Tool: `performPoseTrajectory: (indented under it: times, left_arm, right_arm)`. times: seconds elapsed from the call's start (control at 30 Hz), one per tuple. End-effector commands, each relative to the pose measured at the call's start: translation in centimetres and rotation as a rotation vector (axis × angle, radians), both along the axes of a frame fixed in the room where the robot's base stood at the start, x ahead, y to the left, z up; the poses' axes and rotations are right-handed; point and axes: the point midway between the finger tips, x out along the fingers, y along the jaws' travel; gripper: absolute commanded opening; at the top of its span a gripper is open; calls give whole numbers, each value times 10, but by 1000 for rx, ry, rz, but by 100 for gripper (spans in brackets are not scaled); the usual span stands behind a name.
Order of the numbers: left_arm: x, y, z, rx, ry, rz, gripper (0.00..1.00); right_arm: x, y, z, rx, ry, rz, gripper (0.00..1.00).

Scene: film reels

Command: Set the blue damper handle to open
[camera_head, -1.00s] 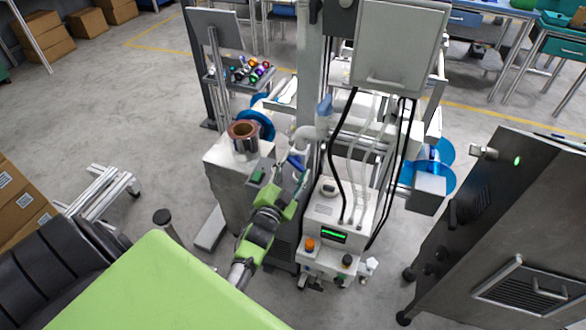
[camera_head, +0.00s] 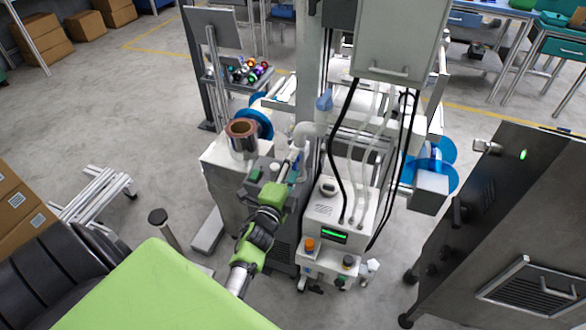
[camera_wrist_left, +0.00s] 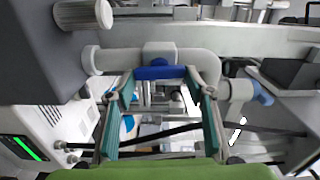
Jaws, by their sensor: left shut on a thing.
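The blue damper handle (camera_wrist_left: 160,72) is a short bar on a white pipe (camera_wrist_left: 110,60). In the left wrist view it lies crosswise, roughly in line with that stretch of pipe. My left gripper (camera_wrist_left: 162,82) has its two fingertips at the ends of the handle and is shut on it. In the head view my left gripper (camera_head: 286,171) reaches in beside the white pipe, and the handle is mostly hidden by the fingers. My right gripper is not in view.
A white cabinet (camera_head: 322,213) with a green display stands right of the gripper. A copper-coloured roll (camera_head: 242,138) sits on the box to the left. Black hoses (camera_head: 343,130) hang close on the right. A dark metal cabinet (camera_head: 500,220) stands at far right.

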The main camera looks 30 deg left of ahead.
Motion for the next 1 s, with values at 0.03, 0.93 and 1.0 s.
performPoseTrajectory:
  times: [0.03, 0.93, 1.0]
  left_arm:
    - [0, -1, -2, 19, 6, -1, 27]
    - [0, -1, -1, 85, 22, -1, 65]
    - [0, 0, -1, 84, 22, -1, 65]
  right_arm:
    - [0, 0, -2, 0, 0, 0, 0]
    - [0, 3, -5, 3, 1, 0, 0]
    - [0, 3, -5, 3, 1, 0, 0]
